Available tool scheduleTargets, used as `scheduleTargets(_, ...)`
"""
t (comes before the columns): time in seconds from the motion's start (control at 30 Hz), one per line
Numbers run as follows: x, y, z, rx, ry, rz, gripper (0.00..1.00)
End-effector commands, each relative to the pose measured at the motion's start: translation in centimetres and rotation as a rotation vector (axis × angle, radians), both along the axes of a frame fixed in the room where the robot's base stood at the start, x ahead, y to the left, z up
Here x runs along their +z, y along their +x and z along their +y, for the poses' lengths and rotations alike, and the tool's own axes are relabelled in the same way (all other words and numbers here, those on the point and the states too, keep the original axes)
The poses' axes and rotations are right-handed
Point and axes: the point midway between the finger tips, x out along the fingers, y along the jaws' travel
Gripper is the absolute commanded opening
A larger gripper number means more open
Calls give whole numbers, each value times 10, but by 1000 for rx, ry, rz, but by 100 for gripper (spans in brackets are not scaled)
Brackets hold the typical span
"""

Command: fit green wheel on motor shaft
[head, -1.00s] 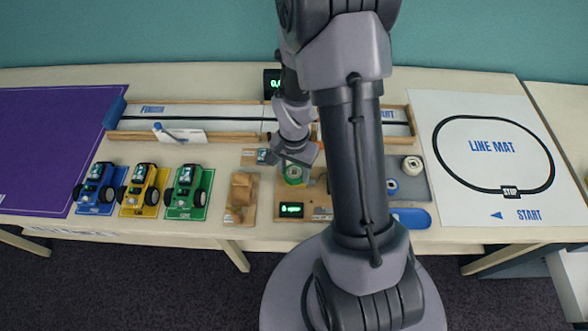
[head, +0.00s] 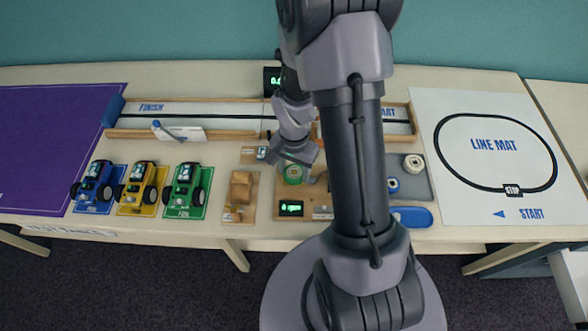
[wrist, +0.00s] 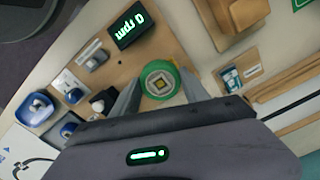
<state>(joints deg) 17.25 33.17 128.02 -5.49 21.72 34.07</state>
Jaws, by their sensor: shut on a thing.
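The green wheel (wrist: 160,80) has a pale hub with a square, gold-coloured middle. In the wrist view my gripper (wrist: 158,88) has one finger on each side of the wheel and is shut on it. In the head view the green wheel (head: 293,174) shows just below my gripper (head: 293,163), over the wooden test board (head: 284,190). The motor shaft is not clearly visible; the wheel and gripper cover that spot. I cannot tell whether the wheel is around the shaft or above it.
A lit rpm display (head: 290,208) stands at the board's front. A grey tray (head: 424,190) with blue and white wheels is right, partly behind my arm. A wooden stand (head: 240,190) and several toy cars (head: 185,188) are left. The walled track (head: 200,118) runs behind.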

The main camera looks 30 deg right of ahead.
Motion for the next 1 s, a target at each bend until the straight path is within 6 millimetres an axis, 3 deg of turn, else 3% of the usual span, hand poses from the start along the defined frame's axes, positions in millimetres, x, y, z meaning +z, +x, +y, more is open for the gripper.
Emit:
scheduleTargets(0.27, 0, 0, 0, 0, 0, 0, 15)
scheduleTargets(0.3, 0, 0, 0, 0, 0, 0, 61)
scheduleTargets(0.4, 0, 0, 0, 0, 0, 0, 78)
scheduleTargets(0.6, 0, 0, 0, 0, 0, 0, 78)
scheduleTargets(0.73, 0, 0, 0, 0, 0, 0, 97)
scheduleTargets(1.0, 0, 0, 0, 0, 0, 0, 97)
